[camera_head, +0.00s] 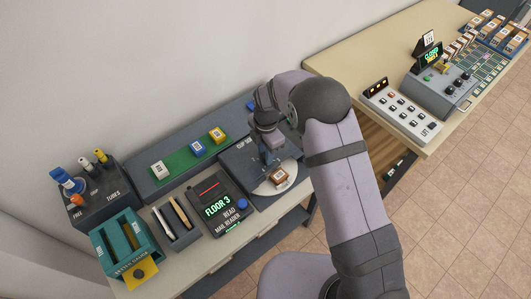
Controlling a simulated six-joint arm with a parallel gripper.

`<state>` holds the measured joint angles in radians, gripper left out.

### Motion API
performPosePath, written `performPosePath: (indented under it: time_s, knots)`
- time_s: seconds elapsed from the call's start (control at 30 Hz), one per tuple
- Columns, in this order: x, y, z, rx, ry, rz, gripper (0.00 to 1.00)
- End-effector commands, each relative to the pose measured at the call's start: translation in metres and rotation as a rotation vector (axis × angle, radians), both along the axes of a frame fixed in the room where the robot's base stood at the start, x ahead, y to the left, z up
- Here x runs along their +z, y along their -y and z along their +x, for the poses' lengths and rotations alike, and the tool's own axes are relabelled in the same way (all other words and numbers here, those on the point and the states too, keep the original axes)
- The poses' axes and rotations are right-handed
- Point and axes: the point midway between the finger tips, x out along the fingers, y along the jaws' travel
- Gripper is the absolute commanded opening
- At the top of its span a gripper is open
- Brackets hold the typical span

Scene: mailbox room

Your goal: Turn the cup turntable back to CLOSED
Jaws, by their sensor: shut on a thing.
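The cup turntable (262,189) is a pale disc set in a dark grey box (237,161) near the right end of the left counter. A small brown block with a white label (281,176) sits on the disc. My gripper (271,163) points down over the disc, just behind the block. It is shut on a part of the turntable, but the arm and fingers hide the gripped spot. The lettering on the box is partly covered, and I cannot read a CLOSED mark.
Left of the turntable are the mail reader (217,207) showing FLOOR 3, a pen tray (176,222), a teal box (122,240) and a tube rack (98,193). Behind is a green strip (180,163) with coloured blocks. A second table (350,70) with control panels stands right.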

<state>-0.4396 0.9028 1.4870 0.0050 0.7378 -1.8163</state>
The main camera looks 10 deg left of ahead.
Motion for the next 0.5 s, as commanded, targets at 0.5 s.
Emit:
performPosePath:
  time_s: [0.5]
  knots:
    - [-0.0007,0.0002,0.0003,0.231,0.001,0.002,0.0]
